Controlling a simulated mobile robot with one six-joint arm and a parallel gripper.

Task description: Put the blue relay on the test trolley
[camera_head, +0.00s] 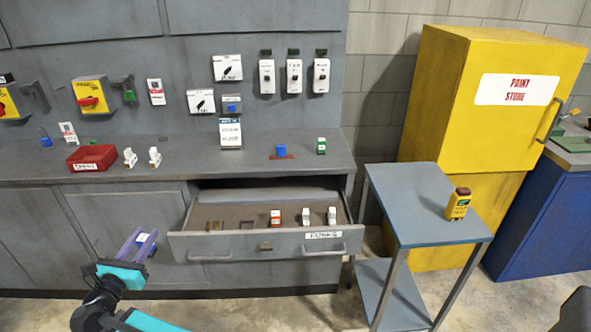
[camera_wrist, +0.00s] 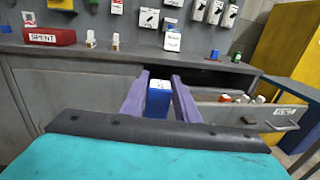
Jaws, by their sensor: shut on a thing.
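My gripper (camera_head: 139,243) is at the lower left in the head view, in front of the grey cabinet doors and left of the open drawer. Its purple fingers are shut on a blue relay (camera_wrist: 158,101) with a pale top, held between the fingertips in the wrist view. The relay also shows, small, in the head view (camera_head: 149,250). The test trolley (camera_head: 402,192) stands at the right, with a grey-blue top and a lower shelf. My gripper is well apart from it, with the drawer between them.
The open drawer (camera_head: 235,244) juts out and holds several small parts. A yellow tester (camera_head: 458,204) stands on the trolley top's right side; the rest is bare. A red bin (camera_head: 92,158) and another blue block (camera_head: 283,150) are on the counter. A yellow cabinet (camera_head: 480,100) stands behind the trolley.

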